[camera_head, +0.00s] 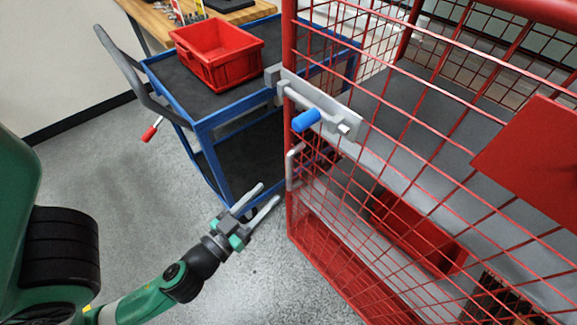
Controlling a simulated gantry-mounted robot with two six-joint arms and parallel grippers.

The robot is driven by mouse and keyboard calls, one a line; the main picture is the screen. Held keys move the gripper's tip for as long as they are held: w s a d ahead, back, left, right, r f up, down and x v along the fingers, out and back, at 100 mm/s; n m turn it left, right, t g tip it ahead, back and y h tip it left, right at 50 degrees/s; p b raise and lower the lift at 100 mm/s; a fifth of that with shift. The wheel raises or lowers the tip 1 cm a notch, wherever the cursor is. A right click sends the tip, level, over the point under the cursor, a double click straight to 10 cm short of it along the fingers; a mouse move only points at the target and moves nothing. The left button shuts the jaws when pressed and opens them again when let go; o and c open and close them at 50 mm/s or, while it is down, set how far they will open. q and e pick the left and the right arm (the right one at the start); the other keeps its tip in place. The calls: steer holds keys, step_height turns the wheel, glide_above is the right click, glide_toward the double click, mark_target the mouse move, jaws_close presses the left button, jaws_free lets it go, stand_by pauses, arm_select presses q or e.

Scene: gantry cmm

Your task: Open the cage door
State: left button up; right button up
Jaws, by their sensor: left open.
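The red wire-mesh cage door (400,135) fills the right half of the head view, and it looks shut. A grey latch plate with a bolt (325,106) sits near its left edge, with a blue knob (306,120) sticking out. Below it is a pale pull handle (293,167) on the left post. My left gripper (268,196) is open and empty, below and left of the knob and handle, apart from the door. Its two grey fingers point up and to the right. My right gripper is not in view.
A blue cart (204,130) with a red bin (216,53) on its top stands behind and left of the cage. A red bin (415,230) lies inside the cage. The grey floor (110,190) is clear at the left.

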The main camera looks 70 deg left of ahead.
mark_target(287, 171)
arm_select(q)
steer(key=w+a+p, duration=0.1)
steer(key=w+a+r+p, duration=0.1)
steer(key=w, duration=0.1)
steer(key=shift+a+r+p, duration=0.1)
steer(key=shift+r+p, duration=0.05)
steer(key=shift+p, duration=0.2)
steer(key=x, duration=0.2)
steer(key=p+x, duration=0.1)
steer(key=x, duration=0.1)
steer(key=p+x, duration=0.1)
steer(key=x, duration=0.1)
steer(key=shift+w+f, duration=0.1)
steer(key=shift+f, duration=0.15)
steer(key=shift+w+a+f, duration=0.1)
steer(key=shift+w+f, duration=0.05)
steer(key=shift+w, duration=0.05)
jaws_close()
stand_by(0.4)
